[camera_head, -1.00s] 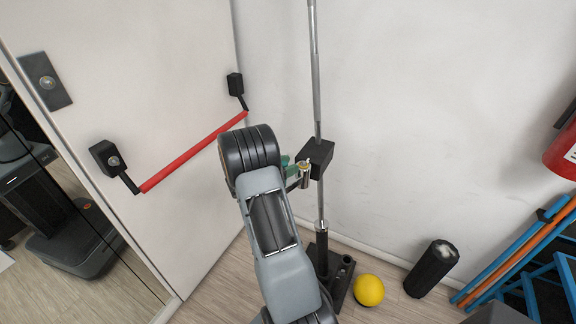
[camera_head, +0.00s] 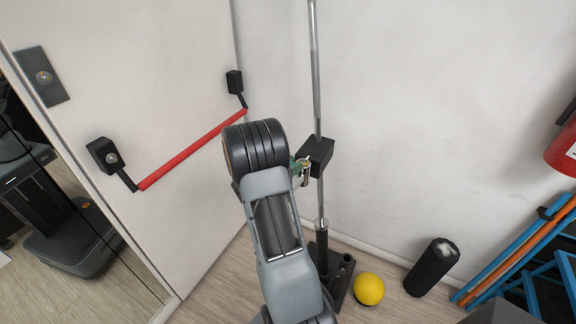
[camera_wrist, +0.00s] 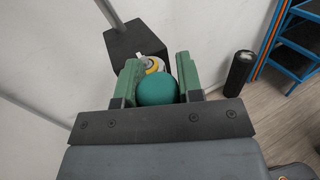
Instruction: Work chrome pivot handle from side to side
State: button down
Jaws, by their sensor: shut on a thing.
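The chrome pivot handle (camera_head: 306,173) shows as a small shiny piece just below a black block (camera_head: 316,155) on an upright metal pole. My gripper (camera_head: 299,169) is at the handle, mostly hidden behind my own wrist in the head view. In the wrist view, the green fingers of my gripper (camera_wrist: 159,64) stand on both sides of a rounded teal end. They are shut on it. A ring of yellow and white shows just beyond it, against the black block (camera_wrist: 137,44). The handle's shaft is hidden in the wrist view.
A door with a red push bar (camera_head: 190,152) is to the left. A blue and orange rack (camera_head: 520,255) and a red cylinder (camera_head: 563,155) are at the right.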

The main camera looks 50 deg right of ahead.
jog(key=shift+s+d, duration=0.1)
jog(key=shift+s, duration=0.25)
jog(key=c, duration=0.8)
grip_release()
jog(key=shift+o, duration=0.2)
jog(key=w+a+b, duration=0.2)
jog(key=a, duration=1.1)
jog(key=shift+w+a, duration=0.25)
jog(key=shift+w, duration=0.1)
